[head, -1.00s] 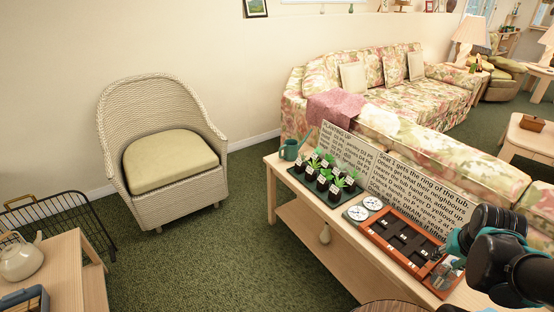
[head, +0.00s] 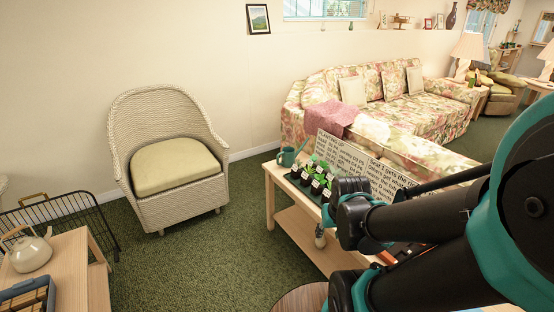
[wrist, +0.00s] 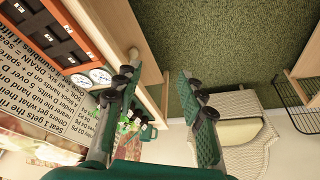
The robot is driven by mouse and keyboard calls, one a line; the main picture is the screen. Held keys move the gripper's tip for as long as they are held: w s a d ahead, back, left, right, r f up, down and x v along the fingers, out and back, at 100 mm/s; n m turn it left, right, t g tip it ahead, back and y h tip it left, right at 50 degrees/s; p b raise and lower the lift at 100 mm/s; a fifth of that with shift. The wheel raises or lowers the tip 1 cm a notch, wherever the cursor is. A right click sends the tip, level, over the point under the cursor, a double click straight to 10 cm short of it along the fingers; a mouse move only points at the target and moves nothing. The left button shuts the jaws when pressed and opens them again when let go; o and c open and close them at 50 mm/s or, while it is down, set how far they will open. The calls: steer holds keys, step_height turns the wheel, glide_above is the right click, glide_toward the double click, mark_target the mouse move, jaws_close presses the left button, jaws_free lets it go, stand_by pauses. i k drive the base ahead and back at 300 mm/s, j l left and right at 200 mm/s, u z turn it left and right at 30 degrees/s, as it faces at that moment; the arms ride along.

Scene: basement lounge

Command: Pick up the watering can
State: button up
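The small dark-green watering can (head: 287,157) stands at the far left end of the wooden table, beside the tray of seedlings (head: 312,180). In the wrist view it is upside down, and the can (wrist: 148,132) shows just right of the left finger. My gripper (wrist: 158,78) is open and empty, its two fingers wide apart, with floor carpet and the table's edge seen between them. In the head view my dark arm covers the right part of the table; I cannot make out the fingers clearly there.
The wooden table (head: 270,192) holds printed signs (head: 335,150), dials (wrist: 100,76) and an orange-brown tray (wrist: 62,35). The floral sofa (head: 425,115) stands behind it. A wicker chair (head: 165,160) is at left. Green carpet (head: 215,255) lies open between chair and table.

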mark_target(289, 156)
steer(key=i+j+z, duration=0.2)
steer(key=i+j, duration=0.8)
steer(key=i, duration=0.1)
